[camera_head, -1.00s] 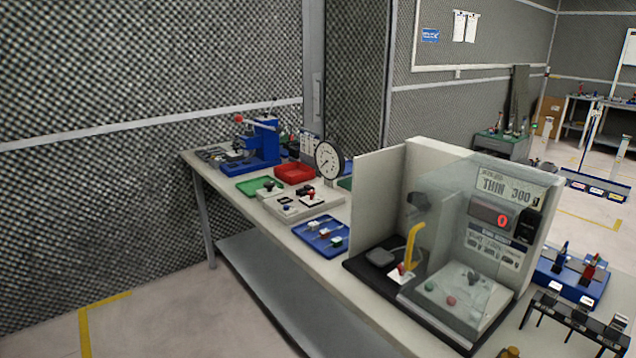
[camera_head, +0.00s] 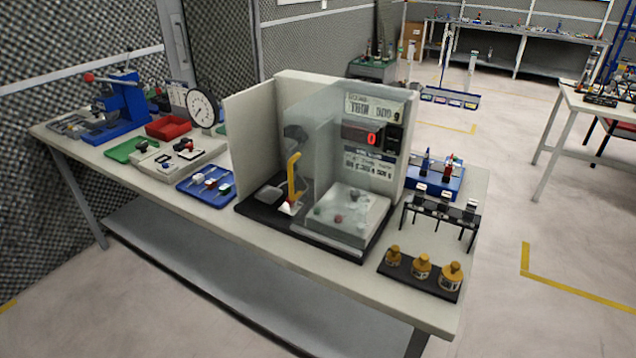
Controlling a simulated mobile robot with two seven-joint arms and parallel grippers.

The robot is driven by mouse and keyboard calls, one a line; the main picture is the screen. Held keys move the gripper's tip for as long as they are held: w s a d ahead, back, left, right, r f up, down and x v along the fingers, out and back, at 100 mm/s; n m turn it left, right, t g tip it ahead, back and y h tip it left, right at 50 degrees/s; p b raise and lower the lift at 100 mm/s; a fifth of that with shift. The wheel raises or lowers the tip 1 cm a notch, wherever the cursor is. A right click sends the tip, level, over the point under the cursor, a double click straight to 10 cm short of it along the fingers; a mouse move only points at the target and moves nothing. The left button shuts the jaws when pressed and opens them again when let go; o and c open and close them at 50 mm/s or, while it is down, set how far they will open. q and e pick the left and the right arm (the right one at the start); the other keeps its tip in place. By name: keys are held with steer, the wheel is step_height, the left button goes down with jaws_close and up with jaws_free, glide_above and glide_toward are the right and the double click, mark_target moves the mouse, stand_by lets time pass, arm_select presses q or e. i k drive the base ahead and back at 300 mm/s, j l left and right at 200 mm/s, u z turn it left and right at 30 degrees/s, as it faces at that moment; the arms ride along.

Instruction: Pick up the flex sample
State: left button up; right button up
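No label that I can read marks the flex sample, so I cannot tell which item it is. Small pale blocks lie on a blue tray (camera_head: 193,196) left of the test machine. A black rack (camera_head: 439,208) with several small pieces stands to the machine's right. The test machine (camera_head: 392,133) has a clear shield, a yellow lever (camera_head: 293,176) and a red 0 on its display. Small red and grey pieces sit on its pale platform (camera_head: 342,207). Neither of my grippers is in view.
The long workbench (camera_head: 240,238) also holds a dial gauge (camera_head: 202,108), red tray (camera_head: 171,127), green tray (camera_head: 127,150), blue press (camera_head: 128,107) and yellow-capped jars (camera_head: 421,268) on a black base. Another table (camera_head: 606,117) stands at right. Floor in front and at right is clear.

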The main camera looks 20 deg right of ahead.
mark_target(443, 204)
steer(key=z, duration=1.5)
